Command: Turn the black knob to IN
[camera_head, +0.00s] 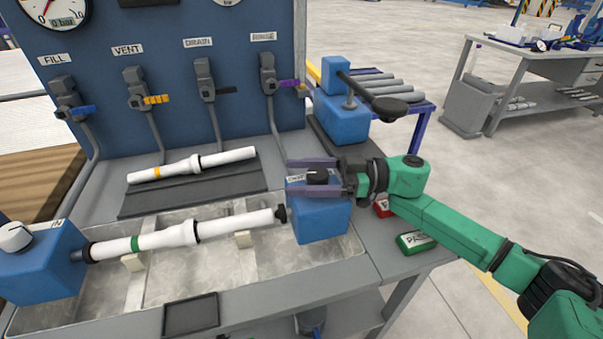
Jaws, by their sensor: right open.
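The black knob (317,176) sits on top of a blue block (320,221) at the right end of the metal tray. A small white label (295,179) lies beside the knob, but its text is too small to read surely. My right gripper (290,177) comes in from the right with its jaws open. One finger is on the far side of the knob and one on the near side. I cannot tell whether they touch it. The knob's pointer direction is not clear. My left gripper is not in view.
A white pipe with a green band (135,244) spans from the left blue block (37,262) toward the right one. Another white pipe (190,164) lies on a dark mat behind. A black handle (390,107) stands behind my right gripper. A green box (415,242) lies at right.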

